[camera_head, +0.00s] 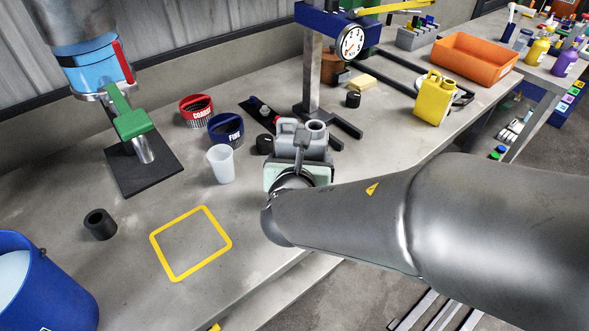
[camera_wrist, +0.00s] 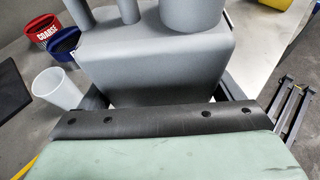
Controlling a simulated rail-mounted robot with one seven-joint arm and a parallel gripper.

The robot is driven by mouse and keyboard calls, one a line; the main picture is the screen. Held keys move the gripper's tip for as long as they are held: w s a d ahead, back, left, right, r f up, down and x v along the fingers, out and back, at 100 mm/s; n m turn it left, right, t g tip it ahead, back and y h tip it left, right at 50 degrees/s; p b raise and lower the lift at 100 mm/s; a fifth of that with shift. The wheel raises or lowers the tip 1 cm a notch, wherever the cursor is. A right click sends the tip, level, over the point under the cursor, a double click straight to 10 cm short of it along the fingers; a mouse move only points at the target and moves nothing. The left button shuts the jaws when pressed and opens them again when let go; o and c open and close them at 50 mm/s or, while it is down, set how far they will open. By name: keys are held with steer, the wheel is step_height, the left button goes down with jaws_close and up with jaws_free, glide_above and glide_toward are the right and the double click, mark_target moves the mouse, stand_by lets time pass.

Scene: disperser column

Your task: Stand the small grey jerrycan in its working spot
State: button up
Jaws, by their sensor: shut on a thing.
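The small grey jerrycan (camera_head: 303,142) is upright in my gripper, with its round spout on top. In the wrist view the jerrycan (camera_wrist: 155,65) fills the upper middle. My gripper (camera_wrist: 160,100) is shut on it, with a dark finger on each side of its body. In the head view my gripper (camera_head: 300,160) is partly hidden behind my arm. I cannot tell whether the jerrycan touches the bench. A yellow square outline (camera_head: 191,243) lies empty on the bench, to the left and nearer than the jerrycan.
A white cup (camera_head: 221,164) stands between the outline and the jerrycan. Behind it are the red COARSE basket (camera_head: 196,110) and blue FINE basket (camera_head: 227,130). A yellow jerrycan (camera_head: 434,98) stands back right.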

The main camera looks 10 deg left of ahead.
steer(key=w+f, duration=0.1)
steer(key=a+f, duration=0.1)
steer(key=f, duration=0.1)
steer(key=w+a+f, duration=0.1)
steer(key=shift+w+f+b, duration=0.15)
steer(key=shift+w+b, duration=0.15)
steer(key=shift+b, duration=0.1)
steer(key=shift+w+a+f+b, duration=0.1)
steer(key=shift+f+b, duration=0.15)
steer(key=shift+f, duration=0.65)
steer(key=shift+w+a+f+b, duration=0.1)
steer(key=shift+f+b, duration=0.1)
steer(key=shift+f, duration=0.65)
steer(key=shift+f+b, duration=0.3)
steer(key=o, duration=1.5)
steer(key=shift+r, duration=0.1)
steer(key=shift+r, duration=0.15)
steer(key=shift+s+r+p, duration=0.15)
steer(key=shift+r+p, duration=0.05)
steer(key=shift+p, duration=0.25)
steer(key=v, duration=1.1)
steer(key=shift+s, duration=0.4)
